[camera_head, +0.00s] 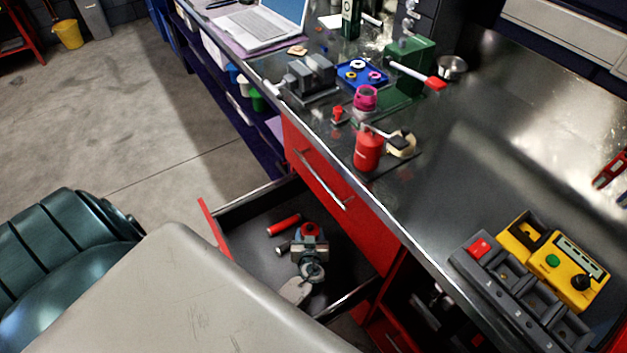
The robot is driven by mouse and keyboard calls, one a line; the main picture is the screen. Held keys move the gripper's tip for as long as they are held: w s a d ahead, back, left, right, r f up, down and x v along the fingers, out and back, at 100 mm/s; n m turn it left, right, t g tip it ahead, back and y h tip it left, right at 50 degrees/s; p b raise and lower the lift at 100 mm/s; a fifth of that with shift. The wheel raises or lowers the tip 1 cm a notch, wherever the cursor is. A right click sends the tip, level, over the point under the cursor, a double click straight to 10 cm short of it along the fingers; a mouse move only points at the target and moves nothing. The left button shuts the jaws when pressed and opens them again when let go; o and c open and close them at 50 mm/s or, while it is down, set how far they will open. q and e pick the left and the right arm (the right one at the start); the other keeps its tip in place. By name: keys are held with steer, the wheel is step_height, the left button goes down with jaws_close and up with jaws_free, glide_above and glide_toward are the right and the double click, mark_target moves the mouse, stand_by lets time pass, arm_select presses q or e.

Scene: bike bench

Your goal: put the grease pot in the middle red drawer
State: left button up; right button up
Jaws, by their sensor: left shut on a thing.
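The middle red drawer (210,229) is pulled open below a closed red drawer, its dark inside facing up. My left gripper (309,240) is over the inside of this drawer, shut on a small red, round thing that I take for the grease pot (308,229). The jaws and wrist hide part of the pot. I cannot tell whether it touches the drawer floor. A red cylinder (284,224) lies in the drawer just left of the gripper. My right gripper is not in view.
The steel bench top holds a red can (368,152), a magenta pot (365,97), a grey vise (311,74), a blue tray (361,74) and a laptop (262,24). A yellow device (568,270) is at the right. The drawer's left part is bare.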

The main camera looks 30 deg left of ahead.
arm_select(q)
steer(key=shift+f, duration=0.85)
step_height(320, 180, down, 3)
steer(key=shift+f+b, duration=0.1)
steer(key=shift+b, duration=0.3)
steer(key=shift+f, duration=0.35)
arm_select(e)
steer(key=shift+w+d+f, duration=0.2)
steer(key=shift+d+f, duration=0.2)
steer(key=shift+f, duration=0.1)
